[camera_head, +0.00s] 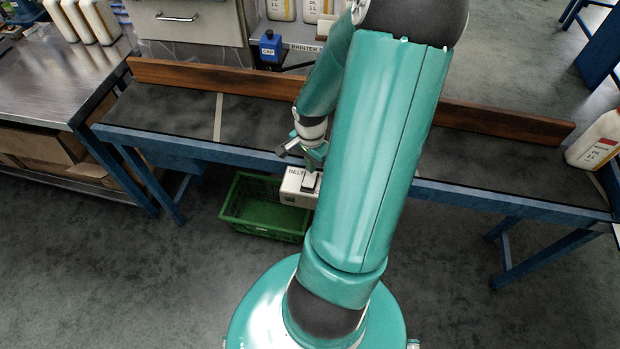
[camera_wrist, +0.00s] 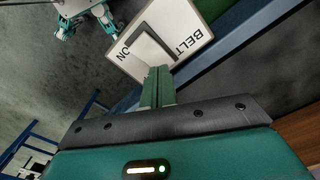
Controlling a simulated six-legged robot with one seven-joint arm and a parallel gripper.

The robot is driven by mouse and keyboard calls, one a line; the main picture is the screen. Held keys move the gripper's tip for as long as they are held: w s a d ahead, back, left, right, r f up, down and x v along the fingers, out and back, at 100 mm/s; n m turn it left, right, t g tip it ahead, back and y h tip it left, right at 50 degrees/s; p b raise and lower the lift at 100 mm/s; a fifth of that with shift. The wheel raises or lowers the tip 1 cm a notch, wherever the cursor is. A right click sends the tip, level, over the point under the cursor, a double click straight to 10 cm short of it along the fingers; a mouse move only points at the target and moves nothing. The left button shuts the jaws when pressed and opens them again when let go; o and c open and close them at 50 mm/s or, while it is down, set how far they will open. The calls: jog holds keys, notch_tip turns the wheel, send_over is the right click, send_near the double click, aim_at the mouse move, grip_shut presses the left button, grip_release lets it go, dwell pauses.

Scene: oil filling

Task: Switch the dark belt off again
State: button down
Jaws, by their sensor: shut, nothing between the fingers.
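The dark belt (camera_head: 170,110) runs across the head view on a blue frame. Its pale switch box (camera_head: 296,186) hangs at the near edge, marked BELT. The box also shows in the wrist view (camera_wrist: 182,22), with the words BELT and ON and a rocker switch (camera_wrist: 150,46) in a dark surround. My gripper (camera_wrist: 158,72) is shut and empty, with its fingertips at the lower edge of the rocker. Whether they touch it I cannot tell. In the head view my gripper (camera_head: 315,160) is just above the box, partly hidden by my arm.
A green crate (camera_head: 240,222) stands on the floor below the box. A white bottle (camera_head: 597,140) with a red label stands at the belt's right end. A brown rail (camera_head: 180,75) lines the belt's far side. A steel table (camera_head: 50,85) with several bottles is at left.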

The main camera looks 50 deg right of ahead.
aim_at(309, 175)
notch_tip(309, 175, up, 5)
jog(key=shift+r, duration=0.1)
dwell(0.5)
dwell(0.5)
jog(key=w+a+r+n+t+h, duration=0.1)
jog(key=w+a+r+n, duration=0.2)
jog(key=a+r+n, duration=0.35)
jog(key=w+a+r+n+t+h, duration=0.1)
jog(key=w+a+r+n+h, duration=0.2)
jog(key=a+r, duration=0.55)
jog(key=s+a+r+n+t+y, duration=0.1)
jog(key=s+a+r+n+y, duration=0.1)
jog(key=a+r+n, duration=0.2)
jog(key=s+a+r+n+t+y, duration=0.2)
jog(key=a+r+n, duration=0.3)
jog(key=a, duration=0.6)
jog(key=shift+a+n+t, duration=0.25)
jog(key=shift+n+t, duration=0.05)
jog(key=shift+n, duration=0.15)
